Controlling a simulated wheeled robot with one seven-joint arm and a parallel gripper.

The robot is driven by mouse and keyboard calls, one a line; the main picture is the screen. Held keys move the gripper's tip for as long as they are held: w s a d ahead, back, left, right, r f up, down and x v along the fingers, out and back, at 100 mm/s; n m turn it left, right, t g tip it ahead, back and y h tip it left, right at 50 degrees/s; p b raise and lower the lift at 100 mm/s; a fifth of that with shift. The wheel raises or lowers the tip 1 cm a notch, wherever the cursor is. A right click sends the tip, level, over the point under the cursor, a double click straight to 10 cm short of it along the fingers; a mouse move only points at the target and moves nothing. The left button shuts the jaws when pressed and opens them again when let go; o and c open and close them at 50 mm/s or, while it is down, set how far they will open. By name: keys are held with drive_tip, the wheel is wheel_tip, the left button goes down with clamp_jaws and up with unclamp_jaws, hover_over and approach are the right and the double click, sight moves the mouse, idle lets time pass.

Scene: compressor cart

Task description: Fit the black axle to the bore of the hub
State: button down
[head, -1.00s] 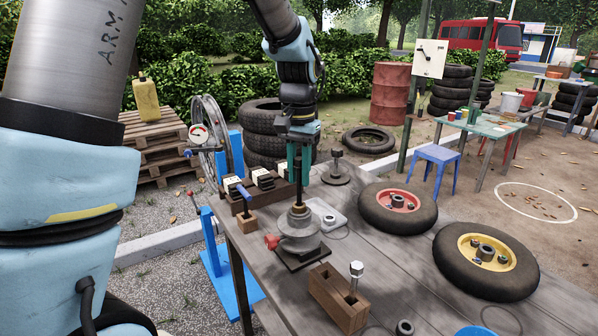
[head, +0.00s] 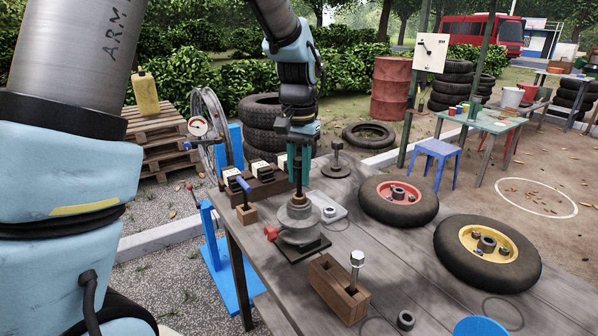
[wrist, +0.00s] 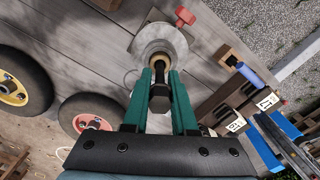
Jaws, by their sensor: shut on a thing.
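My gripper (head: 299,188) points down over the left part of the workbench, its green fingers shut on the black axle (wrist: 160,100). The axle hangs upright between the fingers, its lower end just above or at the top of the hub. The grey hub (head: 299,222) stands on a dark square plate and has a brownish ring at its top and a red knob at its side. In the wrist view the hub (wrist: 170,42) lies straight beyond the axle, which lines up with the ring. The axle hides most of the bore, so I cannot tell whether its tip is inside.
A wooden block (head: 340,290) with a hex bolt stands in front of the hub. A wooden rack (head: 265,192) with labelled parts is behind left. A red-rimmed wheel (head: 370,203) and a yellow-rimmed wheel (head: 460,265) lie to the right. A dark stand (head: 336,168) is behind.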

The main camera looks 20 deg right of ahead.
sight(299, 159)
drive_tip(key=shift+f+b, duration=0.85)
drive_tip(key=shift+f, duration=0.7)
drive_tip(key=shift+c, duration=1.2)
unclamp_jaws()
drive_tip(key=shift+r, duration=0.1)
wheel_tip(299, 159, up, 7)
drive_tip(key=p, duration=0.6)
wheel_tip(299, 159, up, 11)
drive_tip(key=b, duration=0.1)
